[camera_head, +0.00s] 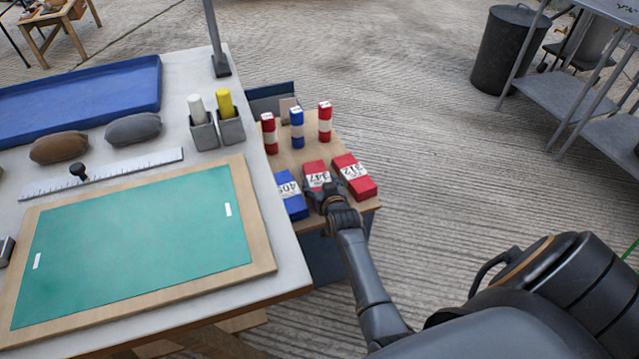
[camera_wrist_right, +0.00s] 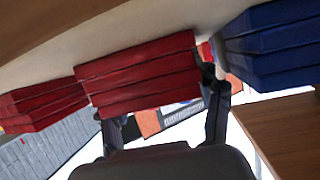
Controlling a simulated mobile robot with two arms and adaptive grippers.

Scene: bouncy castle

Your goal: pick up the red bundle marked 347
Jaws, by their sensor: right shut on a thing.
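The red bundle marked 347 (camera_head: 315,169) lies on a small wooden side table, between a blue bundle marked 405 (camera_head: 290,196) and a red bundle marked 312 (camera_head: 354,177). My right gripper (camera_head: 328,196) is at its near end and shut on it. In the right wrist view, the red bundle (camera_wrist_right: 140,76) sits between the two fingers (camera_wrist_right: 164,108). The other red bundle (camera_wrist_right: 42,103) shows to its left and the blue bundle (camera_wrist_right: 275,45) to its right. I cannot tell whether the held bundle is clear of the tabletop. My left gripper is not in view.
Two red-and-white rolls and one blue-and-white roll (camera_head: 297,128) stand behind the bundles on the side table (camera_head: 285,158). A workbench with a green board (camera_head: 140,245) stands directly left. Open floor (camera_head: 450,185) lies to the right.

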